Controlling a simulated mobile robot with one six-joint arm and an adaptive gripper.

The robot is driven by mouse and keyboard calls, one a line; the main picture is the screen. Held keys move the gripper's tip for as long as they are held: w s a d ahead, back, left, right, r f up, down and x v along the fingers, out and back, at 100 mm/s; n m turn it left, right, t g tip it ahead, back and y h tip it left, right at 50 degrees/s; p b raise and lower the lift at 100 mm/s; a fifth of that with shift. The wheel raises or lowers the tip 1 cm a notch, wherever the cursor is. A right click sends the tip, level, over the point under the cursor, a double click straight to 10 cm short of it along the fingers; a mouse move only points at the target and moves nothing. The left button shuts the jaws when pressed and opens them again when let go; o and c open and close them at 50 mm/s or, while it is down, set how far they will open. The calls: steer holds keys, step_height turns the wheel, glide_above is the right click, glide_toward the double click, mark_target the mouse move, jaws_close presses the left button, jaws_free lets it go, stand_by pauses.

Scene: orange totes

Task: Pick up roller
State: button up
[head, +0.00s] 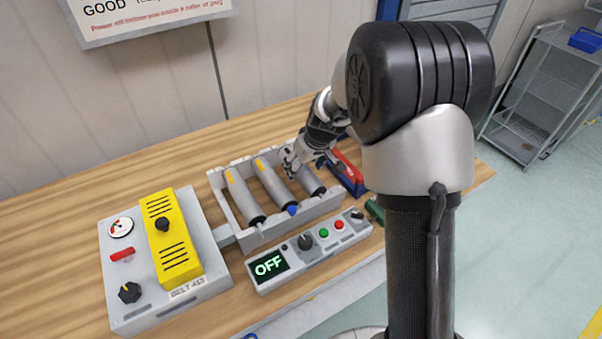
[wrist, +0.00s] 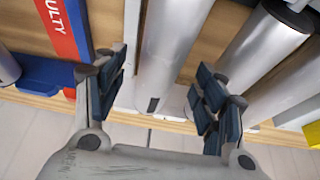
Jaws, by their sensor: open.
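Several grey rollers lie in a light grey frame (head: 325,207) on the wooden bench. The left roller (head: 240,198) and the middle roller (head: 271,183) have yellow marks at their far ends; the middle one has a blue near end. The right roller (head: 311,181) is partly hidden by my gripper (head: 294,160). In the wrist view my gripper (wrist: 158,76) is open, with one finger on each side of a roller (wrist: 170,45), which appears to be the right one. Another roller (wrist: 260,45) lies to the right there. I cannot tell whether the fingers touch the roller.
A red and blue holder (head: 347,170), lettered "...ULTY" in the wrist view, stands right of the frame. A control panel reading OFF (head: 310,245) lies in front. A grey box with a yellow cover (head: 172,240) stands left. The bench's back left is clear.

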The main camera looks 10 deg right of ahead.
mark_target(303, 167)
steer(key=x, duration=0.3)
steer(key=shift+b, duration=0.35)
steer(key=c, duration=1.5)
